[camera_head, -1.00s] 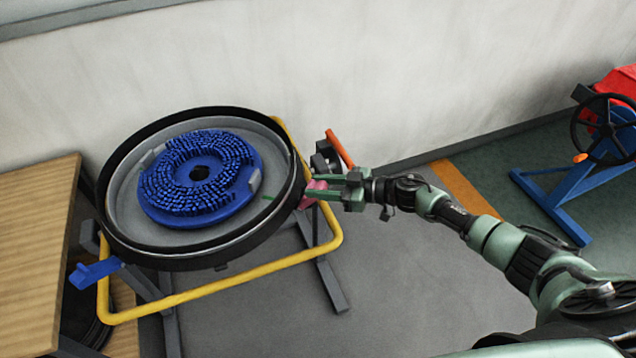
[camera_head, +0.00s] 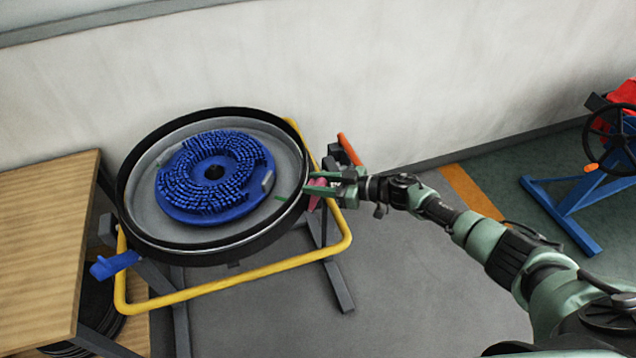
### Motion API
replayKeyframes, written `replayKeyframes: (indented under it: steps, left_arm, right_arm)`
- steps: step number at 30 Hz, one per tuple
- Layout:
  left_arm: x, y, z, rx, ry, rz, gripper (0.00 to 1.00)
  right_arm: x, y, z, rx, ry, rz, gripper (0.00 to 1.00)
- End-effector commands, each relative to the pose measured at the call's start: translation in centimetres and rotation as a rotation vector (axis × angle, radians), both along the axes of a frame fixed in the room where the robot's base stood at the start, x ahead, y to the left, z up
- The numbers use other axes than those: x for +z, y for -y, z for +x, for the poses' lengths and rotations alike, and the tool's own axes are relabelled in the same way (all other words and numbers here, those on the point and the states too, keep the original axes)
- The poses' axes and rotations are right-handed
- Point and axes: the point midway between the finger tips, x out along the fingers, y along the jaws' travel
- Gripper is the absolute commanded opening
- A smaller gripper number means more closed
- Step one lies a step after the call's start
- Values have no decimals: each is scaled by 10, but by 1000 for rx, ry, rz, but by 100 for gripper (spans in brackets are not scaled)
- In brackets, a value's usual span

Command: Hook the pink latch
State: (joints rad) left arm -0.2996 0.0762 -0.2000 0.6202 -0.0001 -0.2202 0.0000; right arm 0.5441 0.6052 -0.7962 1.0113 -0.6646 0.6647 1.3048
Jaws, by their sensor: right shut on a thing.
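The pink latch (camera_head: 315,197) is at the right rim of the round tank (camera_head: 134,229), partly hidden by my right gripper. My right gripper (camera_head: 318,184), green, reaches in from the right and is shut on the pink latch. Whether the latch is hooked cannot be made out. The tank is open at the top, with a blue round brush (camera_head: 190,207) lying in it. My left gripper is not in view.
A yellow tube frame (camera_head: 235,276) runs around the tank. A blue latch (camera_head: 115,264) sticks out at its left. An orange handle (camera_head: 350,149) stands behind my gripper. A wooden table (camera_head: 40,240) is at the left. A blue stand (camera_head: 570,215) with a black wheel is at the right. Grey floor in front is free.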

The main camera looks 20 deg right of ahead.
Motion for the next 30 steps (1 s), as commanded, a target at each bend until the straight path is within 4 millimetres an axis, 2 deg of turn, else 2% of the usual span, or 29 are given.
replayKeyframes:
  steps: [1,27,28,30]
  left_arm:
    - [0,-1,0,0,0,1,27]
    - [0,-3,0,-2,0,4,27]
    - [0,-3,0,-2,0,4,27]
    - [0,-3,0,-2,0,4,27]
  right_arm:
    - [1,-7,-2,12,0,8,0]
    - [0,-8,-3,14,-2,9,0]
    - [0,-8,-3,14,-2,9,40]
    - [0,-7,-3,13,-2,8,56]
